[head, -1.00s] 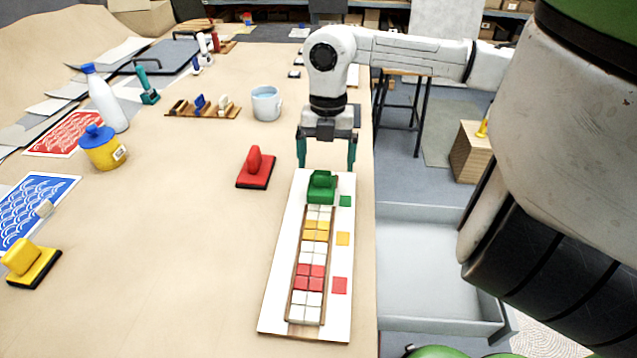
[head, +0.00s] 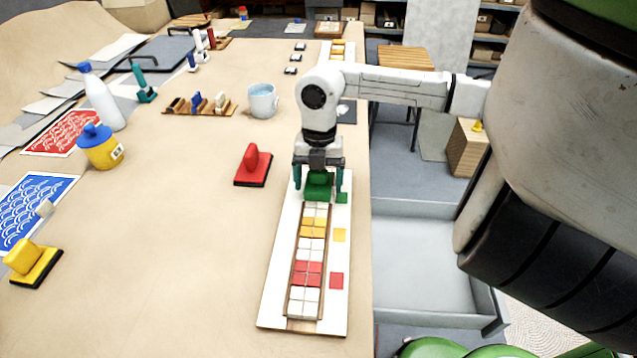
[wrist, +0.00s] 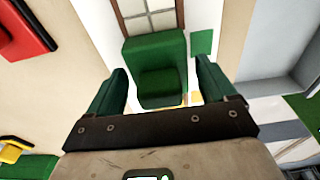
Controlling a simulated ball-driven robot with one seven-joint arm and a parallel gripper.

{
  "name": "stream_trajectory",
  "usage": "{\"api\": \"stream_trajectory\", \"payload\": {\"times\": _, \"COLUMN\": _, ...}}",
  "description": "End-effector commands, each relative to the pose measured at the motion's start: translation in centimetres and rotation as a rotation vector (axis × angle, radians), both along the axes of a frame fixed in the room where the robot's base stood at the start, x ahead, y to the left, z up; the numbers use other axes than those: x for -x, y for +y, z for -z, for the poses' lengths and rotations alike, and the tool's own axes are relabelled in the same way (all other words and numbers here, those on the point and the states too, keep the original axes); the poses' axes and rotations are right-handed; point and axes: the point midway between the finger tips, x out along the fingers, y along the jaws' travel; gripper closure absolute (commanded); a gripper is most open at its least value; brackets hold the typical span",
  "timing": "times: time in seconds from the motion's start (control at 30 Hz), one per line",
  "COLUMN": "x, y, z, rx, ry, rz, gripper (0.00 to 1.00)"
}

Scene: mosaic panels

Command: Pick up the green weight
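The green weight (head: 318,188) sits on the far end of the white panel (head: 283,277), over the end of the tile strip. In the wrist view the green weight (wrist: 158,66) shows its base and its raised handle block. My gripper (head: 318,186) is low over the weight, fingers pointing down, one on each side. In the wrist view my gripper (wrist: 160,80) is open, with the handle between the two green fingers and a gap visible on both sides.
A red weight (head: 253,166) stands left of the panel, and a yellow weight (head: 31,262) at the far left. A light blue cup (head: 262,101) and a wooden rack (head: 190,109) stand behind. A grey tray (head: 420,270) lies right of the table edge.

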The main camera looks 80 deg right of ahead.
Motion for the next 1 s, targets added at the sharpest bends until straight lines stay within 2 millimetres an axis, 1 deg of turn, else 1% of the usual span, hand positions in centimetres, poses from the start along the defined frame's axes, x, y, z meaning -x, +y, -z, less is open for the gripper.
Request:
{"api": "stream_trajectory", "payload": {"times": 0.03, "x": 0.00, "y": 0.00, "z": -0.02, "rx": 0.000, "ry": 0.000, "rz": 0.000, "gripper": 0.21}}
{"api": "stream_trajectory", "payload": {"times": 0.07, "x": 0.00, "y": 0.00, "z": -0.02, "rx": 0.000, "ry": 0.000, "rz": 0.000, "gripper": 0.24}}
{"api": "stream_trajectory", "payload": {"times": 0.77, "x": -0.01, "y": -0.01, "z": -0.05, "rx": 0.000, "ry": 0.000, "rz": 0.000, "gripper": 0.91}}
{"api": "stream_trajectory", "payload": {"times": 1.0, "x": -0.03, "y": -0.02, "z": -0.16, "rx": 0.000, "ry": -0.001, "rz": 0.000, "gripper": 0.92}}
